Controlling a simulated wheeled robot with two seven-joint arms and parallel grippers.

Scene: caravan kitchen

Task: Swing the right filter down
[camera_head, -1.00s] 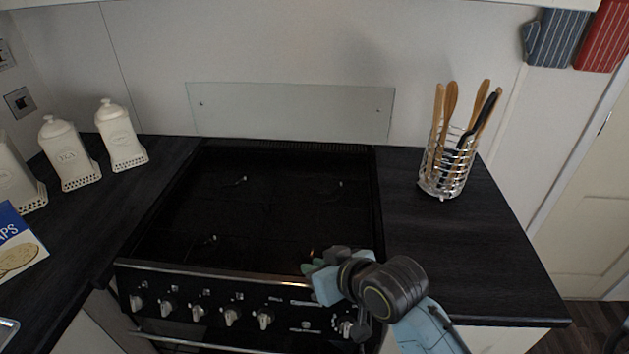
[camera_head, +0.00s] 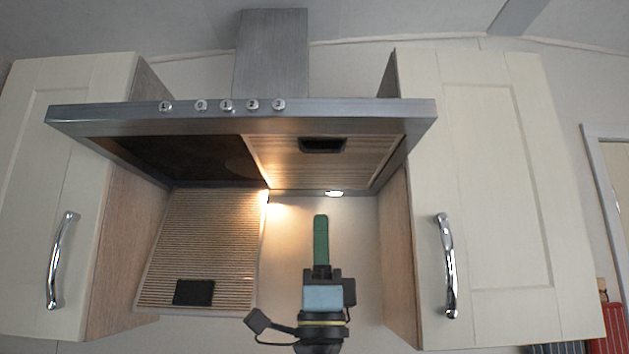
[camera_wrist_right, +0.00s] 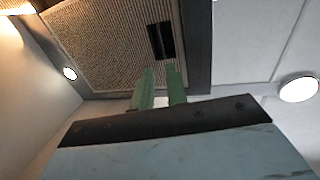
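The right filter (camera_head: 361,152) is a ribbed panel lying up in the underside of the cooker hood (camera_head: 240,113), with a dark latch (camera_head: 322,145) near its front edge. My right gripper (camera_head: 321,218) points up below it, apart from it. In the right wrist view the green fingers (camera_wrist_right: 160,72) stand a little apart with nothing between them, below the filter (camera_wrist_right: 112,45) and its dark latch (camera_wrist_right: 161,41). The left filter (camera_head: 205,240) hangs down from the hood, with its own dark latch (camera_head: 194,292) at the bottom. My left gripper is not in view.
A cream cupboard (camera_head: 85,180) stands on the left of the hood and another (camera_head: 500,190) on the right, each with a chrome handle. A lit lamp (camera_head: 334,193) sits at the hood's back. The space between the hanging filter and the right cupboard is narrow.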

